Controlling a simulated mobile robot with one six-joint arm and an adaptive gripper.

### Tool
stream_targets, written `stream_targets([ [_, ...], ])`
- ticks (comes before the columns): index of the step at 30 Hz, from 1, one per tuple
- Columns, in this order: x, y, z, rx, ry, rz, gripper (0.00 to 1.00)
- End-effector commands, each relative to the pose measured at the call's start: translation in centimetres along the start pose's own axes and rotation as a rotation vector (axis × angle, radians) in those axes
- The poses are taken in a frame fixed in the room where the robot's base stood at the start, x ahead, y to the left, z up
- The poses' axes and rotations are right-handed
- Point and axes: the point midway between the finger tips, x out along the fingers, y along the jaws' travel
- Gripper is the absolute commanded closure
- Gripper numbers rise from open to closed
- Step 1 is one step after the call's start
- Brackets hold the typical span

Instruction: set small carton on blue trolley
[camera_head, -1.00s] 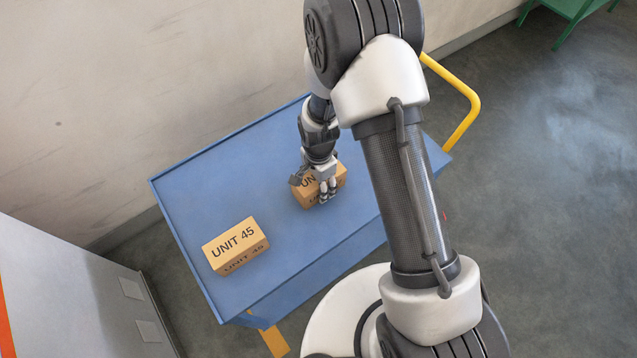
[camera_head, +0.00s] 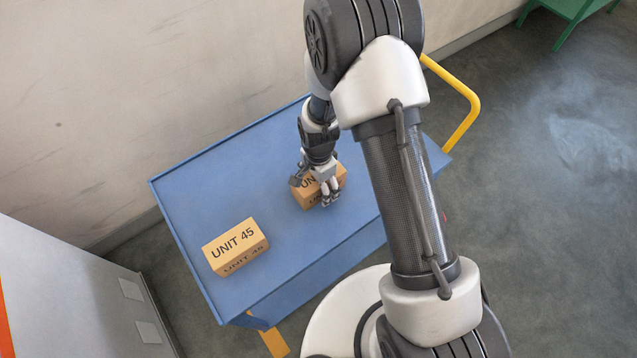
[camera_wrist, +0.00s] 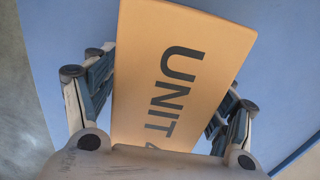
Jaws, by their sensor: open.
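A small orange-brown carton (camera_head: 312,196) marked with black "UN" lettering rests on the blue trolley (camera_head: 215,180). In the wrist view the same carton (camera_wrist: 170,75) shows "UNIT" and fills the middle, between the two fingers. My gripper (camera_head: 318,187) is open around this carton, with a finger on either side; its fingertips are partly hidden by the carton in the wrist view. A second carton (camera_head: 236,246), marked "UNIT 45", sits apart on the trolley nearer its left front corner.
The trolley top is clear between and behind the cartons. A yellow handle (camera_head: 465,110) rises at its right end. A wall stands behind, a grey cabinet (camera_head: 80,290) at lower left, and a green stand (camera_head: 570,12) at top right.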

Motion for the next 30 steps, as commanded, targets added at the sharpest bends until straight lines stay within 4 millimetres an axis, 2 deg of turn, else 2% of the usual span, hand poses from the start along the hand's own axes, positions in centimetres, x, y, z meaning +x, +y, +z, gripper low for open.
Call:
stream_targets([
  [5, -2.6, -0.1, -0.1, 0.0, 0.001, -0.005, 0.24],
  [12, -7.9, -0.1, 0.0, 0.0, 0.001, -0.004, 0.24],
  [16, -10.2, -0.1, 0.0, 0.0, 0.001, -0.003, 0.24],
  [21, -11.9, 0.0, 0.0, 0.0, 0.001, -0.001, 0.24],
  [28, -12.4, 0.0, 0.0, -0.002, 0.001, -0.001, 0.24],
  [30, -13.3, 0.1, -0.3, -0.015, 0.004, -0.011, 0.24],
])
